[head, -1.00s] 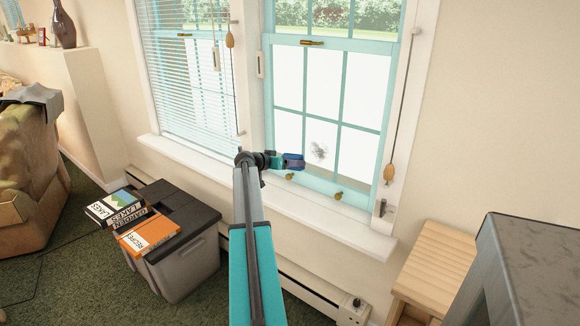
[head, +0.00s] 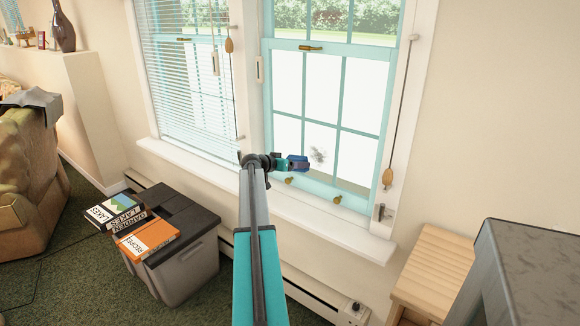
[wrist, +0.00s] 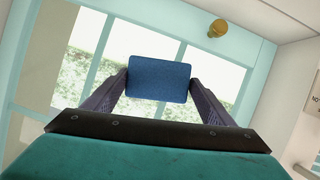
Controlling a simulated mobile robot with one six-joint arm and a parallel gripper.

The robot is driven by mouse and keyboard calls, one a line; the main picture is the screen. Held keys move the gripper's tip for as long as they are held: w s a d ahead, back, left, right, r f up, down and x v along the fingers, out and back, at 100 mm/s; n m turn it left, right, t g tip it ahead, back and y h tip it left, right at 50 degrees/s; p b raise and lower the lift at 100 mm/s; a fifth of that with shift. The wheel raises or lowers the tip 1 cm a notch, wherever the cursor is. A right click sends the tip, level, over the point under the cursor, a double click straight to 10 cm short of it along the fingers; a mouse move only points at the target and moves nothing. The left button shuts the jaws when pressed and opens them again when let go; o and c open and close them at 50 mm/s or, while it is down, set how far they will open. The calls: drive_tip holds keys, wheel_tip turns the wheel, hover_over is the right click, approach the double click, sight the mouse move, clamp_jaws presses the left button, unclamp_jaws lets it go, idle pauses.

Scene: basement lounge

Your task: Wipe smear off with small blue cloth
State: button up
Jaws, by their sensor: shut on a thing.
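The grey smear (head: 317,155) is on a lower pane of the right window (head: 325,120). My gripper (head: 297,163) is just left of and slightly below the smear in the head view. It is shut on the small blue cloth (wrist: 160,78), which sits between both fingers in the wrist view. The cloth also shows at the arm's end in the head view (head: 298,162). I cannot tell whether the cloth touches the glass. The smear does not show in the wrist view.
A white sill (head: 290,209) runs below the windows. Blinds (head: 190,90) cover the left window. A grey bin (head: 190,262) with books (head: 147,237) on it stands left of my arm. A wooden stand (head: 435,265) and a dark grey block (head: 530,270) are at the right.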

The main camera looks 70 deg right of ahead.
drive_tip(key=shift+s+d+p, duration=0.25)
drive_tip(key=shift+d+p, duration=0.1)
drive_tip(key=shift+d, duration=0.55)
drive_tip(key=shift+s+d+p, duration=0.2)
drive_tip(key=shift+d+p, duration=0.1)
drive_tip(key=shift+d, duration=0.55)
drive_tip(key=shift+s+d+b, duration=0.25)
drive_tip(key=shift+d+b, duration=0.2)
drive_tip(key=shift+d, duration=0.55)
drive_tip(key=shift+s, duration=0.1)
drive_tip(key=s+b, duration=0.1)
drive_tip(key=s+a+b, duration=0.1)
drive_tip(key=s, duration=0.1)
drive_tip(key=shift+s+a, duration=0.1)
drive_tip(key=shift+s, duration=0.05)
idle(0.5)
drive_tip(key=shift+s+a+b, duration=0.15)
drive_tip(key=shift+s+b, duration=0.25)
drive_tip(key=shift+s, duration=0.55)
drive_tip(key=shift+s+a+b, duration=0.15)
drive_tip(key=shift+s+b, duration=0.2)
drive_tip(key=shift+s, duration=0.55)
